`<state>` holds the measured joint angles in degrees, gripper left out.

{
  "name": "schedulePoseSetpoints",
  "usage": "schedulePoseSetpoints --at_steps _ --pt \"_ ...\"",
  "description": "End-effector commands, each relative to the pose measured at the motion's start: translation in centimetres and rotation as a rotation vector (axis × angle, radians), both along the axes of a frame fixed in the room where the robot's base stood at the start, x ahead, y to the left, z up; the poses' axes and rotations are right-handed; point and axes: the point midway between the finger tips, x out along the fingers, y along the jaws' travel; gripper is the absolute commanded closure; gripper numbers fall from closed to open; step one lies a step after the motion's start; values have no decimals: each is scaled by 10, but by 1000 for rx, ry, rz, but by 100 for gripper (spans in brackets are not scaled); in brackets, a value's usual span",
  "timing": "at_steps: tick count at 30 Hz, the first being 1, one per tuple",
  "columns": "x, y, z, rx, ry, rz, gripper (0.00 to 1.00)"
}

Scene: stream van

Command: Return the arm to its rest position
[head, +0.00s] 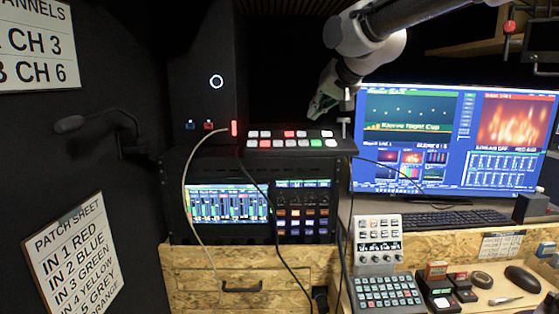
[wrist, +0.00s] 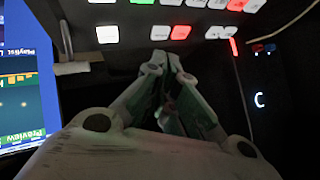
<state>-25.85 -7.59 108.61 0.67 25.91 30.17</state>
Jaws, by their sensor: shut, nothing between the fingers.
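My arm (head: 375,35) reaches in from the top right in the head view. It is white and dark grey and bends down at the middle. My gripper (head: 318,108) hangs at its end, just above the right part of the black button panel (head: 290,150). In the wrist view my gripper (wrist: 172,62) has its fingertips together with nothing between them. The panel's lit white, red and green buttons (wrist: 170,32) lie just beyond the fingertips. I cannot tell whether the fingertips touch the panel.
A tall black case (head: 205,60) with a ring light stands left of the gripper. A large monitor (head: 450,140) is at the right. Cables (head: 187,185) hang from the case and panel. A keypad unit (head: 377,240) and keyboard (head: 385,292) are on the desk.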

Motion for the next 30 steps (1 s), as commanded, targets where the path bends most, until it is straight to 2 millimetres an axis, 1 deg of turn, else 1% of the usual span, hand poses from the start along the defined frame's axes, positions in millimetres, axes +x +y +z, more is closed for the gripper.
schedulePoseSetpoints --at_steps 1,2,3,5,6,8,9,11,12,15,18,19,21,23,30 --pt "-19 -31 -7 -39 19 -17 100" --pt "-32 -50 -14 -68 36 -22 100" --pt "-52 -75 -24 -110 61 -30 100" --pt "-85 -111 -42 -170 104 -38 100" --pt "-108 -133 -55 -209 137 -42 100" --pt "-145 -163 -74 -261 185 -46 100" --pt "-170 -180 -88 -294 219 -45 100" --pt "-205 -201 -108 -334 269 -43 100" --pt "-228 -213 -121 -358 300 -39 100" --pt "-275 -233 -149 -401 370 -28 100" --pt "-306 -243 -167 -425 416 -19 100" --pt "-313 -244 -171 -430 426 -15 100" --pt "-322 -247 -177 -437 440 -11 100" --pt "-325 -248 -179 -439 446 -8 100" --pt "-325 -248 -179 -439 447 -8 100"
